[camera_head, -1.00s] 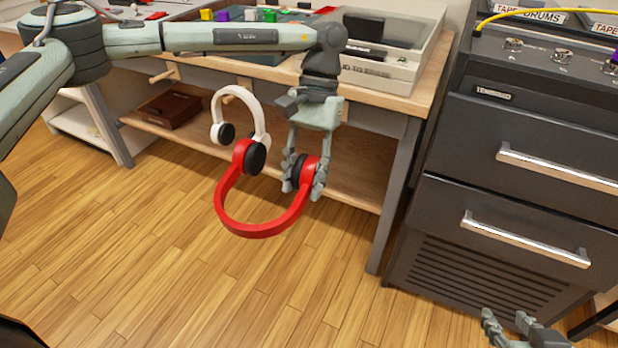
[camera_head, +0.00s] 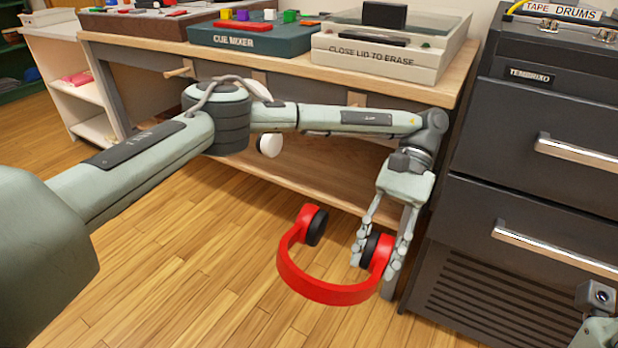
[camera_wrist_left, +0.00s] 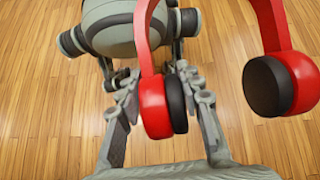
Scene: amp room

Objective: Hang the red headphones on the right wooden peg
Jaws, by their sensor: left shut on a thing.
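The red headphones (camera_head: 325,292) hang in the air in front of the bench, band low and both cups up. My left gripper (camera_head: 374,268) is shut on their right cup; the other cup is free on the left. In the left wrist view, one red cup (camera_wrist_left: 155,108) sits between the fingers (camera_wrist_left: 160,95), and the other cup shows at the right.
White headphones (camera_head: 270,145) hang under the bench, mostly hidden by my left arm. A left peg (camera_head: 180,72) is bare. A dark drawer cabinet (camera_head: 540,140) with metal handles stands close right of the left gripper. The wooden floor (camera_head: 190,270) in front is clear.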

